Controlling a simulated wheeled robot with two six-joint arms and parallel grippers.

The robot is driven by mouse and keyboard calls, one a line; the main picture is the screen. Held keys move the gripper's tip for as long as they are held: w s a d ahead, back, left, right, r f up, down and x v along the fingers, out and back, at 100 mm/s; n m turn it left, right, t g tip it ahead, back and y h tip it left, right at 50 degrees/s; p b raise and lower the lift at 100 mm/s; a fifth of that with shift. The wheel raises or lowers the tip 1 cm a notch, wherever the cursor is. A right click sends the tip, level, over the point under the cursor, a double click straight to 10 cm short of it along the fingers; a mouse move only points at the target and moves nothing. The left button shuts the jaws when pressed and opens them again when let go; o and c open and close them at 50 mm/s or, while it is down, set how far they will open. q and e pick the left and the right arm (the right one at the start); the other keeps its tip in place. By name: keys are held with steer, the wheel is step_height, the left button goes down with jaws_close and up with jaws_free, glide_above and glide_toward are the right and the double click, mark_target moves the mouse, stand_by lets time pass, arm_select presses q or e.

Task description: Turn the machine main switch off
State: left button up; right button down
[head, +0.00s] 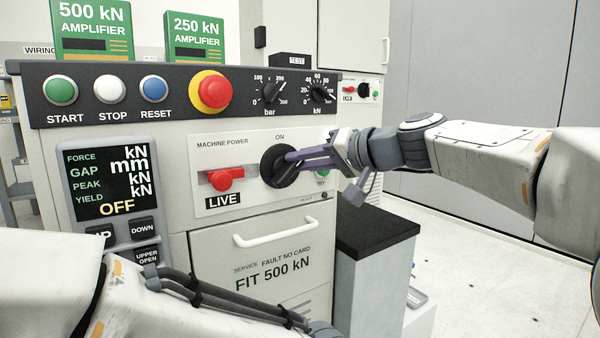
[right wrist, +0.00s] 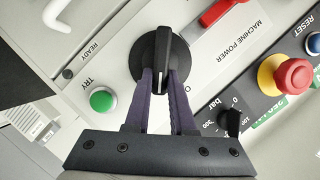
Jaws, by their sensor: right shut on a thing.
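The machine main switch (head: 279,165) is a black rotary knob on the white MACHINE POWER panel (head: 222,155), below the word ON. In the right wrist view the knob (right wrist: 150,50) shows a raised black grip bar with a pale line. My right gripper (head: 288,160) comes in from the right, its purple fingers on both sides of that bar; they also show in the right wrist view (right wrist: 163,85). It is shut on the knob. My left arm crosses the bottom left of the head view, but its gripper fingers are not visible.
Left of the knob is a red lever (head: 225,179) above a LIVE label. A green TRY button (right wrist: 102,100) sits close to the knob. Above are a red emergency stop (head: 214,91) and two dials. A drawer handle (head: 275,233) projects below. A dark-topped cabinet (head: 372,236) stands at right.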

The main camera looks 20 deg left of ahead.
steer(key=shift+w+d+f+m+g+y+b, duration=0.15)
steer(key=shift+f+m+y+b, duration=0.3)
steer(key=shift+m+b, duration=0.65)
steer(key=shift+w+f+m+g+y+b, duration=0.1)
steer(key=shift+f+m+y+b, duration=0.1)
steer(key=shift+m+y+b, duration=0.7)
steer(key=shift+w+d+f+m+g+y+b, duration=0.15)
steer(key=shift+f+m+y+b, duration=0.2)
steer(key=shift+m+b, duration=0.85)
steer(key=shift+s+m, duration=0.1)
steer(key=shift+m, duration=0.2)
steer(key=c, duration=0.8)
jaws_free()
steer(key=shift+o, duration=0.2)
steer(key=p+v, duration=0.2)
steer(key=v, duration=0.8)
steer(key=shift+d+p, duration=0.2)
steer(key=shift+p, duration=0.1)
